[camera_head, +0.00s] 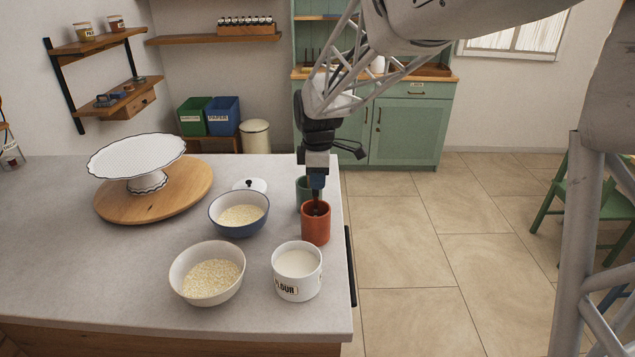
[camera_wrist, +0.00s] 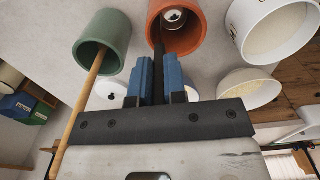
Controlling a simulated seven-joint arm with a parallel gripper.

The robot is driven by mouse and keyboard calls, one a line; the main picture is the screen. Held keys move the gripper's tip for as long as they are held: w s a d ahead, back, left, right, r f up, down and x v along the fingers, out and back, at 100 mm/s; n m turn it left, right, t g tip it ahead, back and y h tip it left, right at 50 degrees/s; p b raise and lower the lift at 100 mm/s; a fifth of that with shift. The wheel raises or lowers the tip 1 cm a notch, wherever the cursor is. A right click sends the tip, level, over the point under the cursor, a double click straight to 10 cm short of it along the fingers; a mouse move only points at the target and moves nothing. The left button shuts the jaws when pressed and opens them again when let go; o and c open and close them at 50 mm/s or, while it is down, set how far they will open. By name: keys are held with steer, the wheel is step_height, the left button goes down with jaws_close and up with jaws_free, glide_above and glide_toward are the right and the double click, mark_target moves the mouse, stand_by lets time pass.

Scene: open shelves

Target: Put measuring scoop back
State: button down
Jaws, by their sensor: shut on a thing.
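My gripper (camera_head: 317,188) points down over the terracotta-coloured cup (camera_head: 316,225) near the counter's right edge. In the wrist view its blue fingers (camera_wrist: 159,78) are shut on the dark handle of the measuring scoop (camera_wrist: 158,42). The handle runs from between the fingers to the mouth of the terracotta cup (camera_wrist: 181,46). A round, shiny part shows inside that cup, probably the scoop's bowl. I cannot tell whether the scoop touches the cup. A white canister marked FLOUR (camera_head: 297,283) stands open in front of the cup, with white contents.
A green cup (camera_head: 302,188) stands just behind, with a wooden handle (camera_wrist: 80,112) sticking out. A blue bowl (camera_head: 238,228) and a cream bowl (camera_head: 180,280) hold pale grains. A white lid (camera_head: 250,185) lies behind them. A cake stand (camera_head: 137,160) stands on a round board.

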steer(key=shift+f, duration=0.85)
steer(key=c, duration=1.2)
jaws_free()
steer(key=shift+o, duration=0.2)
step_height(320, 180, up, 12)
steer(key=shift+r, duration=0.15)
